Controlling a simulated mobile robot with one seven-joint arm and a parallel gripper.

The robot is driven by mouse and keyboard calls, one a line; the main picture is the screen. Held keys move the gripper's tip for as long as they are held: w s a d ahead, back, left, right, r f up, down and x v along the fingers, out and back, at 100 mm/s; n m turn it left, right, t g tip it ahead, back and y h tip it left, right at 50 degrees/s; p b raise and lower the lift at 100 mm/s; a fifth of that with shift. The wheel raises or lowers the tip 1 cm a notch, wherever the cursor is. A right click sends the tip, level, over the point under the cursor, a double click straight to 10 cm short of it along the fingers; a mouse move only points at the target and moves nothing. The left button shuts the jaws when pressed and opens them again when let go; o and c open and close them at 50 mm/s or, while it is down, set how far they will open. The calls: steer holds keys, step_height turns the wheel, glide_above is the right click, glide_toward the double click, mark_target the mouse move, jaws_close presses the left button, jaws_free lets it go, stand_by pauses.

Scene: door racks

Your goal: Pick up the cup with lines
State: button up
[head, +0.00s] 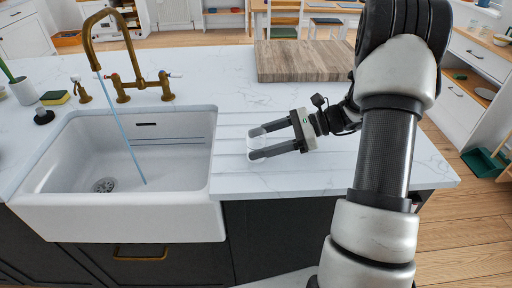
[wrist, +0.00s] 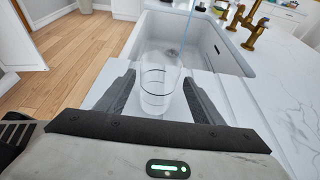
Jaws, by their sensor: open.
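The cup with lines (wrist: 158,92) is clear glass with thin dark rings around it. In the wrist view it stands upright between the two open fingers of my gripper (wrist: 157,98), with a visible gap on each side at the fingers' bases. In the head view my gripper (head: 252,143) is low over the counter just right of the sink, fingers pointing left. The cup (head: 257,142) is only faintly visible there between the fingers. Whether the fingertips touch the glass cannot be told.
A white sink (head: 120,215) with running water and a brass faucet (head: 120,60) is at left. A wooden board (head: 300,60) lies behind my gripper. A sponge (head: 55,98) and a white pot (head: 23,90) stand at the far left. The marble counter (head: 225,90) is mostly clear.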

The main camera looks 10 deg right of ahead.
steer(key=x, duration=0.5)
steer(key=shift+s+a+r+b, duration=0.1)
steer(key=shift+b, duration=0.2)
steer(key=c, duration=1.2)
